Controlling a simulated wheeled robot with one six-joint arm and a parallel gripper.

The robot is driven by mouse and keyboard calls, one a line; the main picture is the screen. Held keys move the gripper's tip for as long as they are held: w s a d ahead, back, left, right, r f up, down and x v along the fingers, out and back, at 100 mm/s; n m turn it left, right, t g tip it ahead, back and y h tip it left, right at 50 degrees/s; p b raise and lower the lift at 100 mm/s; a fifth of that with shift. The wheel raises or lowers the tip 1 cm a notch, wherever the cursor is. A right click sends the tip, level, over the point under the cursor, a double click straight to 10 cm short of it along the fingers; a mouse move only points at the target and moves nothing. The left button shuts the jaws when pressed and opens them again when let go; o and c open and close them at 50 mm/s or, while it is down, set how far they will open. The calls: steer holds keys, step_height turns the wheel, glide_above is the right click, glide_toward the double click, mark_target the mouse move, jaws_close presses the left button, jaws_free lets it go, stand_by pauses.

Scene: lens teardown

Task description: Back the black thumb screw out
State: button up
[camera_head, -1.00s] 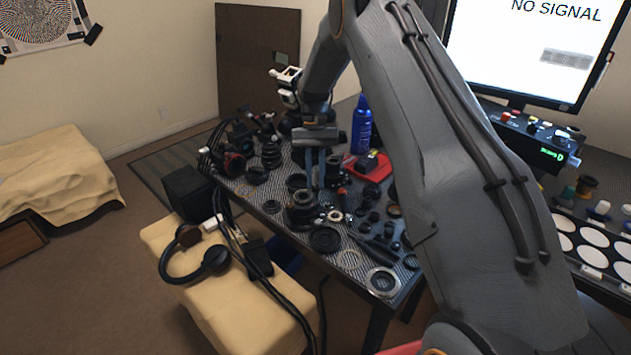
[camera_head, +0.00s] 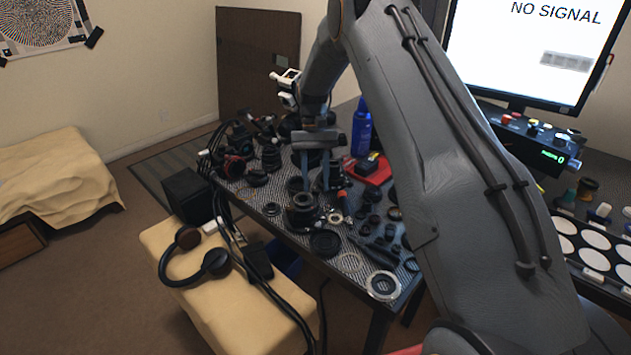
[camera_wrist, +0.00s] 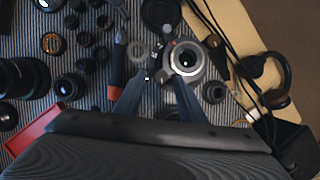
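A dark lens barrel (camera_head: 303,201) stands upright near the front edge of the bench. In the wrist view its silver-ringed top (camera_wrist: 187,58) lies just ahead of my right-hand fingertip, with small metal clamp parts (camera_wrist: 166,74) beside it. I cannot clearly single out the black thumb screw; a small knob-like part (camera_wrist: 167,29) shows beside the lens. My gripper (camera_head: 315,183) points down just behind the lens barrel. In the wrist view my gripper (camera_wrist: 162,79) has its two blue-grey fingers spread, with nothing visibly held between them.
A red-and-black-handled tool (camera_wrist: 118,66) lies left of the lens. A red tray (camera_head: 376,173), a blue spray can (camera_head: 361,130) and several loose lenses and rings crowd the bench. A cream stool (camera_head: 205,290) with headphones (camera_head: 190,262) stands in front.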

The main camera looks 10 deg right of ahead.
steer(key=b+v, duration=0.2)
steer(key=v, duration=0.5)
steer(key=shift+r, duration=0.35)
steer(key=shift+w, duration=0.1)
steer(key=shift+s+d+f+m+t+y+p, duration=0.15)
steer(key=shift+s+f+m+y+p, duration=0.35)
steer(key=shift+f+m+p, duration=0.95)
steer(key=shift+s+a+f+m+t+y+p, duration=0.1)
steer(key=shift+s+f+m+t+y+p, duration=0.35)
steer(key=shift+f+m+p, duration=0.95)
steer(key=shift+s+d+f+m+y+p, duration=0.1)
steer(key=shift+s+f+m+y+p, duration=0.45)
steer(key=shift+p, duration=1.5)
steer(key=shift+s+f, duration=0.1)
steer(key=shift+f, duration=0.15)
steer(key=shift+h, duration=0.3)
jaws_close()
